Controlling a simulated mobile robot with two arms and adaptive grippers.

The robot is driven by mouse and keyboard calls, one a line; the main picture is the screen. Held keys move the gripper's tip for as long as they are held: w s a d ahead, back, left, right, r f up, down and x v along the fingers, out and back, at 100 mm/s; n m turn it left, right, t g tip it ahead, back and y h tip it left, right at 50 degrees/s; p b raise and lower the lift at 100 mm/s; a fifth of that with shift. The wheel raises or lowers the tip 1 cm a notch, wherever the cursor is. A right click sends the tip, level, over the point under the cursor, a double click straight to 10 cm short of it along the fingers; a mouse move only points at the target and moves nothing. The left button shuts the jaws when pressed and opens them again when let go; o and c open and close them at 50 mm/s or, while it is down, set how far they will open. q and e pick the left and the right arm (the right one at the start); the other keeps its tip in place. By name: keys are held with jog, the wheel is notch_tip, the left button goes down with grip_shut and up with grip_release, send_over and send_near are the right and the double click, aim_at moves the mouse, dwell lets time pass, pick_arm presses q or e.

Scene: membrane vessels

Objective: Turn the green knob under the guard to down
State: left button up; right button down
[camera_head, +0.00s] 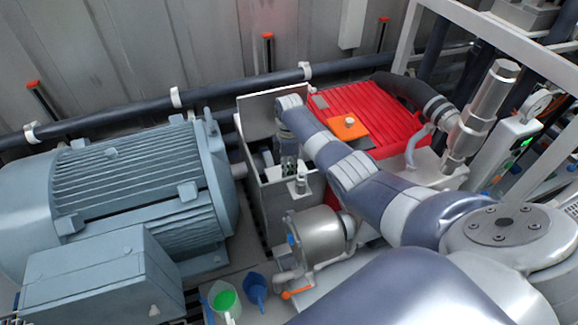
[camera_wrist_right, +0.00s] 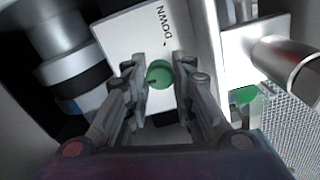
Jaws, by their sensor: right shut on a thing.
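The green knob (camera_wrist_right: 160,74) shows in the right wrist view, round, with a small dark mark near its left edge. It sits on a white plate (camera_wrist_right: 122,32) printed "DOWN" with a dot beside the word. My right gripper (camera_wrist_right: 161,76) has one finger on each side of the knob and is shut on it. In the head view my right gripper (camera_head: 289,166) reaches down into a grey box-like guard (camera_head: 287,203) between the motor and the red cover. The knob is hidden there. My left gripper is not in view.
A large grey-blue motor (camera_head: 140,190) stands left of the guard, and a red ribbed cover (camera_head: 365,112) lies right of it. A silver pump (camera_head: 318,235) is in front. In the wrist view, a second green part (camera_wrist_right: 243,94) and a metal cylinder (camera_wrist_right: 290,62) are close on the right.

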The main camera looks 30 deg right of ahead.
jog(key=shift+r+m, duration=0.1)
jog(key=shift+m, duration=0.2)
jog(key=m+p, duration=0.1)
jog(key=m, duration=0.2)
jog(key=shift+m+p, duration=0.3)
jog(key=m+p, duration=0.1)
jog(key=m, duration=0.5)
jog(key=m+p, duration=0.1)
jog(key=m, duration=0.5)
jog(key=shift+m, duration=0.4)
jog(key=m, duration=0.6)
jog(key=shift+m, duration=0.3)
